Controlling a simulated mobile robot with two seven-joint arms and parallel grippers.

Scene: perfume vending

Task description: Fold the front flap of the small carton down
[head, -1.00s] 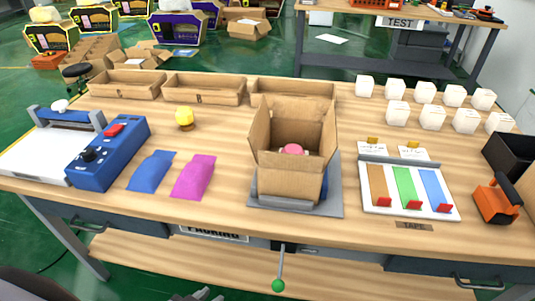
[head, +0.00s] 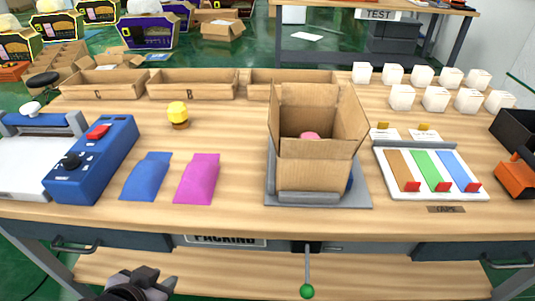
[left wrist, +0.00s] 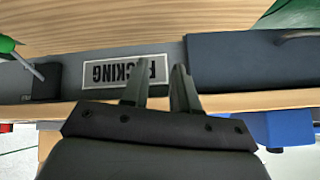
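The small carton (head: 314,172) is an open brown cardboard box on a grey base plate (head: 350,200) in the middle of the table. Its back and side flaps stand up. My left gripper (head: 142,284) is low at the bottom left of the head view, in front of the table and away from the carton. In the left wrist view its two fingers (left wrist: 158,76) are apart with nothing between them. My right gripper is not in view.
A blue pouch (head: 147,177) and a pink pouch (head: 198,178) lie left of the carton. A white tray with coloured strips (head: 435,191) lies to the right. A green-tipped lever (head: 307,290) and the packing sign (head: 226,240) are at the table front.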

